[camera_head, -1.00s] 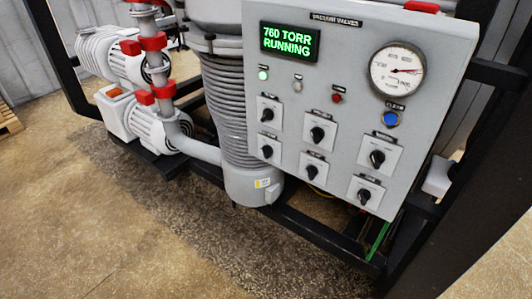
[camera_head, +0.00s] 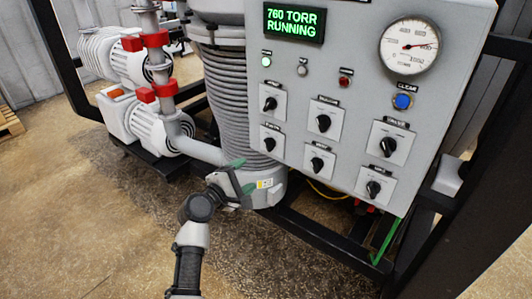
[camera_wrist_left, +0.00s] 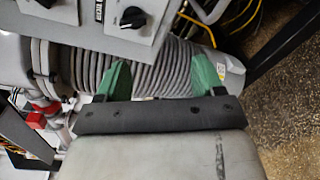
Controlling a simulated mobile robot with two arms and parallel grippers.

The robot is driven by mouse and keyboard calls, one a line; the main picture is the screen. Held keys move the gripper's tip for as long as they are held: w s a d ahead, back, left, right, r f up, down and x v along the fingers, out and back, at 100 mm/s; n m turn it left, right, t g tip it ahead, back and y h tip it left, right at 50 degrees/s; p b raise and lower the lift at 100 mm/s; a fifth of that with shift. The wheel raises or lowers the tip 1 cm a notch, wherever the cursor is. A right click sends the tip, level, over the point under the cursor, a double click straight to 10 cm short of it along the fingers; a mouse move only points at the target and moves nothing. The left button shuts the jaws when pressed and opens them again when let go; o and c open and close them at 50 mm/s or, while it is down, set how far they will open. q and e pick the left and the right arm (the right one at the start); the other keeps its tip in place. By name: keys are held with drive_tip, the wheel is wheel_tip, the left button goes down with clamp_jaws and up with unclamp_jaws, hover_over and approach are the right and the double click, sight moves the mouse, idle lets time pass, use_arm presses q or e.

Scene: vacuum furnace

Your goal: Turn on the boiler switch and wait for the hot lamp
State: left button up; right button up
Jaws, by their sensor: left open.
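A grey control panel (camera_head: 440,110) carries several black rotary knobs on white plates, including an upper left knob (camera_head: 270,104) and a lower left knob (camera_head: 269,144). Their labels are too small to read, so I cannot tell which is the boiler switch. A green lamp (camera_head: 266,61) glows; a grey lamp (camera_head: 303,70) and a dark red lamp (camera_head: 346,82) look unlit. I cannot tell which is the hot lamp. My left gripper (camera_head: 242,177) is open and empty, below and left of the knobs, before the ribbed cylinder. Its green fingertips also show in the left wrist view (camera_wrist_left: 160,72).
The display (camera_head: 294,22) reads 760 TORR RUNNING. A round gauge (camera_head: 409,46) and a blue button (camera_head: 403,102) sit at the panel's right. The ribbed cylinder (camera_head: 225,90), pumps with red-clamped pipes (camera_head: 156,75) and a black frame (camera_head: 330,247) surround it.

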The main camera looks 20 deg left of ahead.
sight(266, 147)
use_arm(q)
drive_tip(key=shift+n+t+h, duration=0.3)
drive_tip(key=shift+t, duration=0.1)
drive_tip(key=w+d+r, duration=0.1)
drive_tip(key=w, duration=0.2)
drive_tip(key=w+d+r, duration=0.1)
drive_tip(key=w, duration=0.2)
drive_tip(key=w+d+r, duration=0.1)
drive_tip(key=w, duration=0.3)
drive_tip(key=shift+d+r+p, duration=0.1)
drive_tip(key=shift+d+p, duration=0.05)
drive_tip(key=shift+p, duration=0.2)
drive_tip(key=shift+c, duration=0.5)
drive_tip(key=c, duration=0.8)
